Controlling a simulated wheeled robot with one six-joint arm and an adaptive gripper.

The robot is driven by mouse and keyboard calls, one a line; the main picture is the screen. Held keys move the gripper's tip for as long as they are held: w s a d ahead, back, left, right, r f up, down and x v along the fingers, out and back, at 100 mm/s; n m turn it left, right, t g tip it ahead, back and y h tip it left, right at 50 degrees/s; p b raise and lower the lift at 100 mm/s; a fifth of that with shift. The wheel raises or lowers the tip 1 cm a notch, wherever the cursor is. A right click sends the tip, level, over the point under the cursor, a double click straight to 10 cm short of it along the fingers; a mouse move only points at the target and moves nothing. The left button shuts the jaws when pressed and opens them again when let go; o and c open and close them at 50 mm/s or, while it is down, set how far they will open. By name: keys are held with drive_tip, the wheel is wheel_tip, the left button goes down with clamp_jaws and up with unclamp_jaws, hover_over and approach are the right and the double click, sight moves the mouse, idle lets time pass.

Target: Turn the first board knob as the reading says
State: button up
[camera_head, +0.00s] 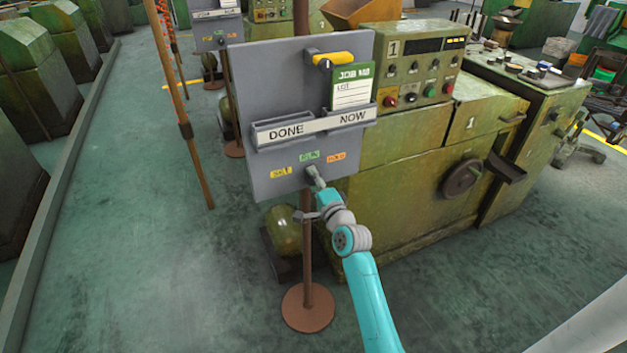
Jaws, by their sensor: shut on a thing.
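The first board (280,90) is a grey panel on a brown post with a round foot. Its lower part has a yellow label (281,172), a green label (309,156) and an orange label (336,157) in an arc. My gripper (313,173) is shut on the knob just below these labels. The jaws hide the knob, so I cannot tell which label it points to. Behind the board, machine 1 has a panel (402,76) with a dark display (423,46) and small yellow marks beside it. I cannot make out a reading there.
A DONE/NOW tray (314,127), a green job card (352,88) and a yellow-handled clip (333,59) are on the board. Machine 1 (410,165) stands close behind on the right. A second board (215,32) stands farther back.

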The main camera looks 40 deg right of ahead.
drive_tip(key=m, duration=0.7)
drive_tip(key=shift+h, duration=0.3)
drive_tip(key=shift+m, duration=0.3)
drive_tip(key=o, duration=1.1)
drive_tip(key=shift+o, duration=0.2)
drive_tip(key=shift+s, duration=0.1)
drive_tip(key=r+v, duration=0.1)
drive_tip(key=v, duration=1)
drive_tip(key=shift+s+f, duration=0.4)
drive_tip(key=shift+a, duration=0.15)
